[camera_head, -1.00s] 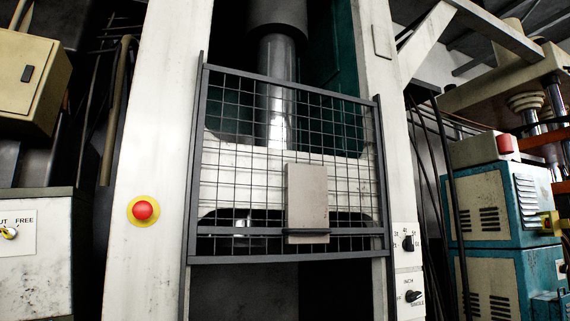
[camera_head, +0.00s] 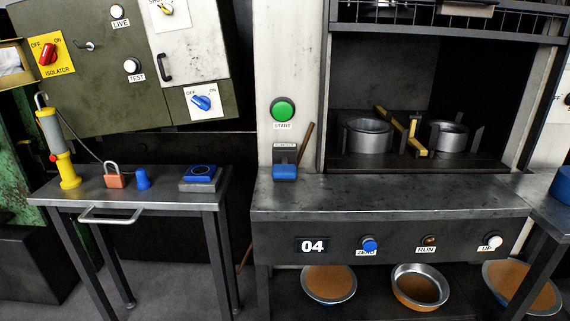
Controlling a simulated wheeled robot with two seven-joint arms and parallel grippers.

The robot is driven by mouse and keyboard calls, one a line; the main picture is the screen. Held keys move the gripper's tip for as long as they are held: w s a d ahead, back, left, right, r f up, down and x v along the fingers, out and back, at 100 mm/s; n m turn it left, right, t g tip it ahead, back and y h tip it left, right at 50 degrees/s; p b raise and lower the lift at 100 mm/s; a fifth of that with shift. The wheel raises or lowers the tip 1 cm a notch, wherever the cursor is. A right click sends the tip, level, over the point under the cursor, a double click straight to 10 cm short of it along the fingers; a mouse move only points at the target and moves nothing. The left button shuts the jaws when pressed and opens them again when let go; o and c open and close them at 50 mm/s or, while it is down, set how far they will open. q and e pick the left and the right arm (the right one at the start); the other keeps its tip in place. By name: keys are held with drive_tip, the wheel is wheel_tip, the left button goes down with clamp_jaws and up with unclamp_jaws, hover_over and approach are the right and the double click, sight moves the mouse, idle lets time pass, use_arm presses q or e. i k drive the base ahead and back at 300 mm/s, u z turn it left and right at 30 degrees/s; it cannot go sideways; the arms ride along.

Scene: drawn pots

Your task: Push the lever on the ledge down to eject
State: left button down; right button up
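A small lever unit (camera_head: 285,165) stands on the left end of the press ledge (camera_head: 400,193). It has a grey body, a blue handle (camera_head: 285,172) low at its front and a small label above, too small to read surely. A brown stick (camera_head: 305,144) leans up beside it on the right. Behind the ledge is the dark press opening, holding two metal pots (camera_head: 367,137) (camera_head: 448,137) with a yellow bar (camera_head: 402,130) between them. Neither of my grippers is in view.
A green START button (camera_head: 283,110) is on the pillar above the lever. The ledge front carries a "04" display (camera_head: 312,246) and several buttons. A side table (camera_head: 130,190) at left holds a yellow tool, padlock and blue items. Brown-filled pans (camera_head: 328,283) sit below.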

sight(284, 170)
drive_tip(key=k, duration=1.3)
drive_tip(key=u, duration=0.75)
drive_tip(key=i, duration=1.8)
drive_tip(key=z, duration=0.85)
